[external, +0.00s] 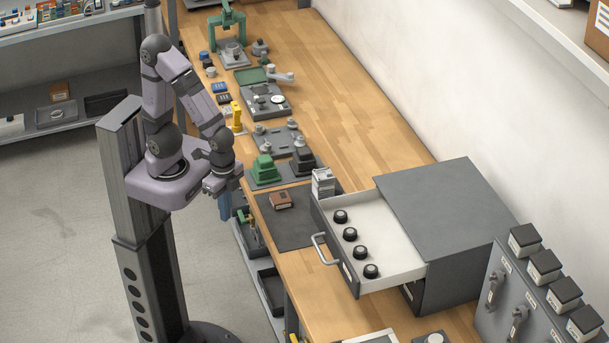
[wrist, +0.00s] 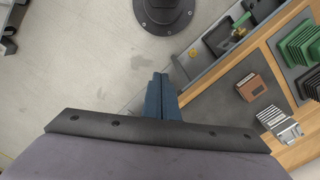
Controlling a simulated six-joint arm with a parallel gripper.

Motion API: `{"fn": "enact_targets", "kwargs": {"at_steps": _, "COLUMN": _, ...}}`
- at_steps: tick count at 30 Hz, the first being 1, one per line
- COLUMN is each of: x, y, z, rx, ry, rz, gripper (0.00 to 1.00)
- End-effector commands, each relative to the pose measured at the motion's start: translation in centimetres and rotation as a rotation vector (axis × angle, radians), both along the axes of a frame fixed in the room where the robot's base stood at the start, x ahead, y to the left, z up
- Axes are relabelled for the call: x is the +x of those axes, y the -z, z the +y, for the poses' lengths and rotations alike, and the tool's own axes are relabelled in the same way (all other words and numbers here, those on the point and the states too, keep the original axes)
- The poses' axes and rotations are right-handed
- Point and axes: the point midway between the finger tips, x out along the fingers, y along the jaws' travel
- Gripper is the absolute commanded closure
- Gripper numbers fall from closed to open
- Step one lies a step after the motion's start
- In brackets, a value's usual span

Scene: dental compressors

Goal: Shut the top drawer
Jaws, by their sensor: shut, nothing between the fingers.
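The top drawer (external: 385,235) of the grey cabinet (external: 450,205) is pulled far out to the left over the wooden bench. Its inside is pale, and several round black parts stand in a row in it. A light grey bar handle (external: 320,250) is on its front face. My gripper (external: 226,212) points down beside the bench's left edge, left of the drawer and well apart from the handle. In the wrist view its blue fingers (wrist: 161,76) are together and empty. The drawer and handle are not visible in the wrist view.
A dark mat (external: 288,228) with a brown box (external: 281,200) lies left of the drawer. A white-and-grey carton (external: 323,181) stands close by the drawer's back-left corner. Green and black fixtures (external: 263,170) stand farther back. A grey unit (external: 525,305) with levers is at right.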

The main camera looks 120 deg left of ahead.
Motion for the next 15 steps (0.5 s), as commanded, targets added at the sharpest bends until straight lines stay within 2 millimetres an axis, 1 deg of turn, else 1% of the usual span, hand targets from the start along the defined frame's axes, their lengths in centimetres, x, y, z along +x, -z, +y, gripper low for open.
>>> {"fn": "enact_targets", "kwargs": {"at_steps": 1, "x": -0.8, "y": 1.1, "z": -1.3, "rx": 0.006, "ry": 0.064, "rz": 0.032, "gripper": 1.0}}
{"fn": "enact_targets", "kwargs": {"at_steps": 4, "x": -2.4, "y": 3.0, "z": -3.6, "rx": 0.023, "ry": 0.196, "rz": 0.098, "gripper": 1.0}}
{"fn": "enact_targets", "kwargs": {"at_steps": 5, "x": -2.4, "y": 3.5, "z": -4.5, "rx": 0.028, "ry": 0.238, "rz": 0.109, "gripper": 1.0}}
{"fn": "enact_targets", "kwargs": {"at_steps": 7, "x": -2.0, "y": 4.4, "z": -7.0, "rx": 0.042, "ry": 0.345, "rz": 0.12, "gripper": 1.0}}
{"fn": "enact_targets", "kwargs": {"at_steps": 8, "x": -1.5, "y": 4.8, "z": -8.1, "rx": 0.052, "ry": 0.4, "rz": 0.115, "gripper": 1.0}}
{"fn": "enact_targets", "kwargs": {"at_steps": 9, "x": -0.6, "y": 5.2, "z": -9.8, "rx": 0.066, "ry": 0.478, "rz": 0.103, "gripper": 1.0}}
{"fn": "enact_targets", "kwargs": {"at_steps": 11, "x": 1.0, "y": 5.8, "z": -12.5, "rx": 0.1, "ry": 0.61, "rz": 0.078, "gripper": 1.0}}
{"fn": "enact_targets", "kwargs": {"at_steps": 12, "x": 2.1, "y": 5.9, "z": -14.3, "rx": 0.129, "ry": 0.697, "rz": 0.059, "gripper": 1.0}}
{"fn": "enact_targets", "kwargs": {"at_steps": 14, "x": 4.0, "y": 5.8, "z": -16.6, "rx": 0.179, "ry": 0.832, "rz": 0.029, "gripper": 1.0}}
{"fn": "enact_targets", "kwargs": {"at_steps": 15, "x": 5.3, "y": 5.5, "z": -18.0, "rx": 0.215, "ry": 0.929, "rz": 0.009, "gripper": 1.0}}
